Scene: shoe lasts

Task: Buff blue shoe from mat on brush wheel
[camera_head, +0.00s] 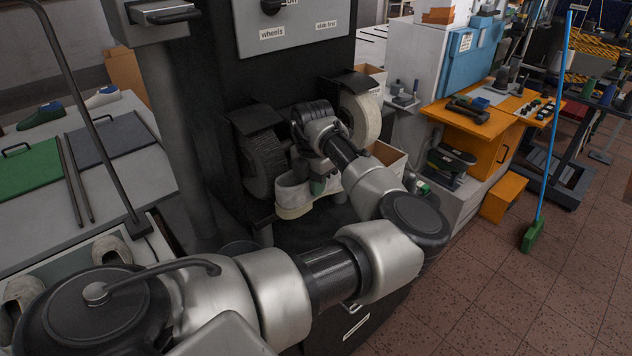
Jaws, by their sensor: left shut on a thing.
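My left arm reaches in from the lower left and bends up to the machine. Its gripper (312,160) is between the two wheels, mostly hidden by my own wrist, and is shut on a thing. I see no clearly blue shoe there. The dark bristle brush wheel (265,163) is left of the gripper, and a pale wheel (361,117) is on the right. My right gripper is not in view.
A grey mat (105,138) and a green mat (32,168) lie on the left table, with a green shoe (42,116) and a white-and-blue shoe (103,97) behind. A cardboard box (388,156) and orange cabinet (485,140) stand right. The floor (480,290) is clear at lower right.

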